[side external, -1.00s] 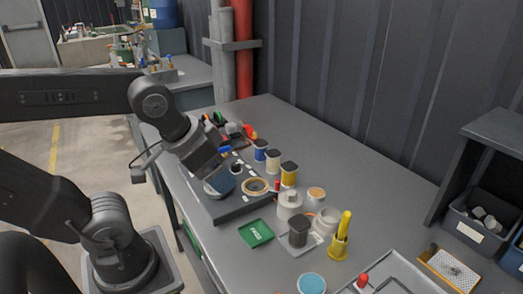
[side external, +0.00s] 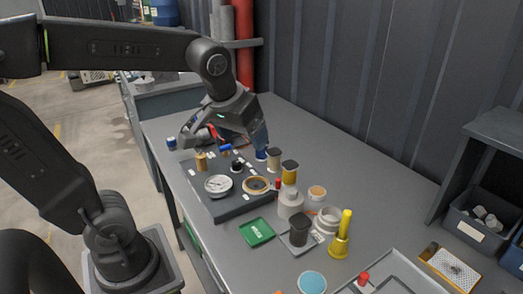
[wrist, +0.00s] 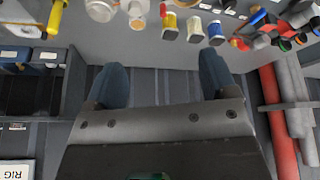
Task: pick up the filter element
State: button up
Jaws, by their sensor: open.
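I cannot tell for sure which piece is the filter element. A small tan-brown cylinder (side external: 201,161) stands upright at the back left of the dark tray (side external: 222,210) and may be it. My gripper (side external: 224,146) is open above the far end of the bench, behind most of the tray pieces. Its right finger hangs near the blue canister (side external: 261,154) and partly covers it; I cannot tell if they touch. In the wrist view my gripper (wrist: 163,72) shows both fingers wide apart with nothing between them, only wall and bench edge behind.
A round white gauge (side external: 218,186) and a tan ring (side external: 256,185) lie on the tray. White (side external: 273,159) and yellow (side external: 290,172) canisters stand close by. A red pipe (side external: 244,45) rises along the wall. The bench's right rear is bare.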

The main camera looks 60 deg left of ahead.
jog(key=w+a+f+n+g+y, duration=0.2)
jog(key=w+a+n, duration=0.6)
jog(key=w, duration=0.5)
jog(key=n+g+y, duration=0.1)
jog(key=n+g, duration=0.1)
jog(key=n, duration=0.3)
send_over(260, 156)
jog(key=w, duration=0.2)
jog(key=f, duration=1.5)
jog(key=shift+s, duration=0.2)
jog(key=shift+x, duration=2.65)
jog(key=shift+s+a, duration=0.15)
jog(key=shift+c, duration=0.3)
jog(key=shift+r, duration=0.1)
jog(key=c, duration=0.9)
jog(key=shift+c, duration=0.3)
jog(key=shift+r, duration=0.1)
